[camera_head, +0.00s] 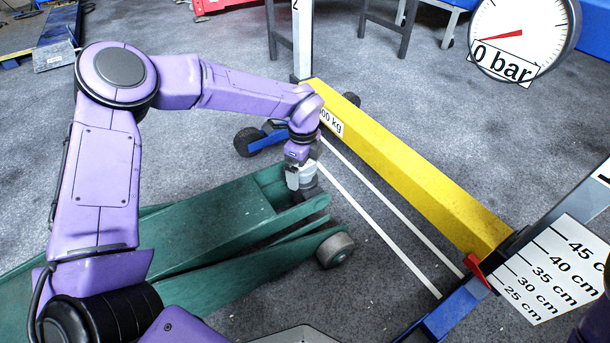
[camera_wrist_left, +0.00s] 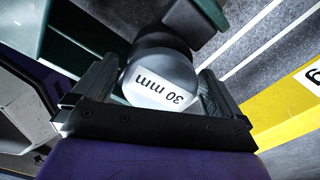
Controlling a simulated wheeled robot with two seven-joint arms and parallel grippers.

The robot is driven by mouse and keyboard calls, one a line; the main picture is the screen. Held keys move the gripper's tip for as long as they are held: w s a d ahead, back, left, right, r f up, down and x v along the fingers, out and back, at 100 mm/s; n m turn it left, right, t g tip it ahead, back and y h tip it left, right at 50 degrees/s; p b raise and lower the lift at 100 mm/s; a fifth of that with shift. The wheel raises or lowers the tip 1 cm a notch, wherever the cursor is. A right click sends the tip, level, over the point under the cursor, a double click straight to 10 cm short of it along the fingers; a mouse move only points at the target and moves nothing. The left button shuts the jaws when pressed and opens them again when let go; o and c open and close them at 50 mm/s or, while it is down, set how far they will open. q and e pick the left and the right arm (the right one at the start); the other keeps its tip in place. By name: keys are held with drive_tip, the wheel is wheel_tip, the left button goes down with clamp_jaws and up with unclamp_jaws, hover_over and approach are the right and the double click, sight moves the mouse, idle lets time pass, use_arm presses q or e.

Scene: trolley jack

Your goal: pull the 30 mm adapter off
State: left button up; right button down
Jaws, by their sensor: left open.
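The 30 mm adapter (camera_wrist_left: 160,80) shows in the left wrist view as a pale round piece with a "30 mm" label, in front of a dark round part of the jack. My left gripper (camera_wrist_left: 155,92) is open, with one finger on each side of the adapter; whether the fingers touch it I cannot tell. In the head view my left gripper (camera_head: 300,177) points down at the lifting end of the green trolley jack (camera_head: 225,222) and largely hides the adapter. My right gripper is not in view.
A yellow beam (camera_head: 410,170) with a kg label runs diagonally to the right of the jack. A gauge (camera_head: 525,32) reads 0 bar, and a centimetre scale board (camera_head: 552,270) stands at the right. White lines mark the floor between jack and beam.

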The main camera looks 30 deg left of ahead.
use_arm(q)
drive_tip(key=c, duration=1.1)
drive_tip(key=shift+r+p, duration=2.5)
drive_tip(key=shift+r, duration=0.55)
wheel_tip(320, 180, up, 5)
drive_tip(key=p, duration=0.4)
